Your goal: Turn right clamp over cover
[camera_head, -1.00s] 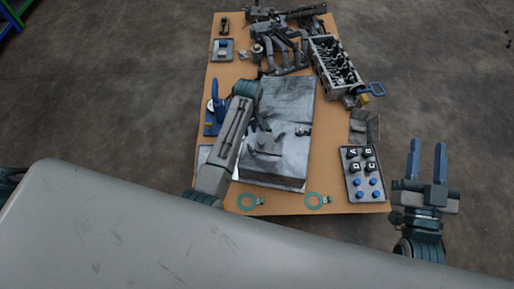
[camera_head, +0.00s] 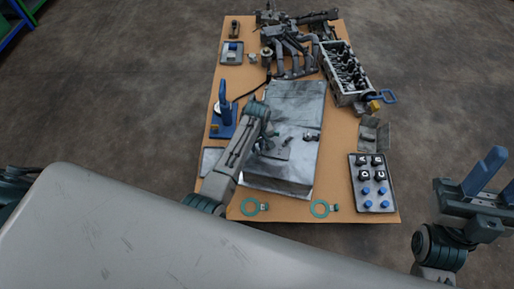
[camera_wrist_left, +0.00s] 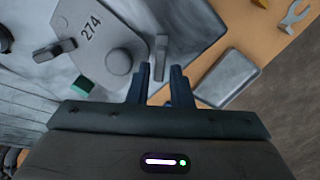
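A grey rounded cover marked 274 (camera_wrist_left: 105,45) lies on the large grey metal case (camera_head: 298,105). One small grey clamp (camera_wrist_left: 161,52) stands beside the cover's edge, and another grey clamp (camera_wrist_left: 52,51) sits on the other side. In the head view a clamp (camera_head: 310,137) shows right of the cover. My left gripper (camera_wrist_left: 162,75) is open, its blue fingers on either side of the near end of the first clamp; contact cannot be told. In the head view my left arm hides these fingertips and part of the cover. My right gripper (camera_head: 489,172) is open and empty, off the table's right side.
A tray with lettered and blue-topped parts (camera_head: 373,183) lies right of the case. A blue tool (camera_head: 224,112) stands at left. An engine block (camera_head: 346,75) and pipes (camera_head: 294,50) fill the back.

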